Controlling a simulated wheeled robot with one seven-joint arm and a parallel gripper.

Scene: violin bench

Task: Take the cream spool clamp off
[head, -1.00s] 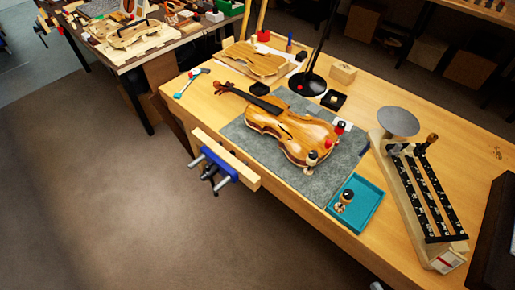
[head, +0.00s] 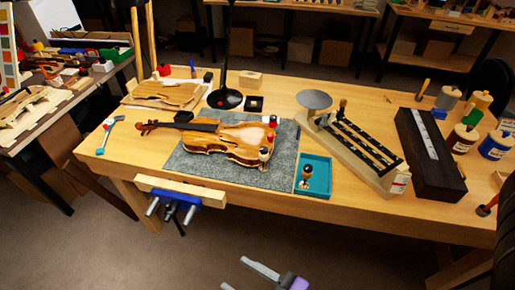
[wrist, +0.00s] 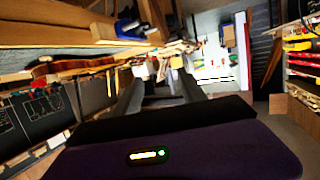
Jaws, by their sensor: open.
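The violin (head: 225,140) lies on a grey mat (head: 185,165) on the bench. A cream spool clamp (head: 264,154) stands at its near right edge, and red-topped clamps (head: 272,121) sit farther back on the same end. My gripper (head: 235,273) is low in front of the bench, well apart from the violin, open and empty. In the wrist view its two fingers (wrist: 160,88) stand apart with nothing between them. The violin's edge shows there at the left (wrist: 75,66), but the cream clamp cannot be made out.
A teal tray (head: 325,190) right of the mat holds a small spool-like piece (head: 306,174). A blue vise (head: 182,197) juts from the bench front. A black lamp base (head: 225,98) stands behind the violin. A slotted rack (head: 350,140) and dark case (head: 430,155) lie to the right.

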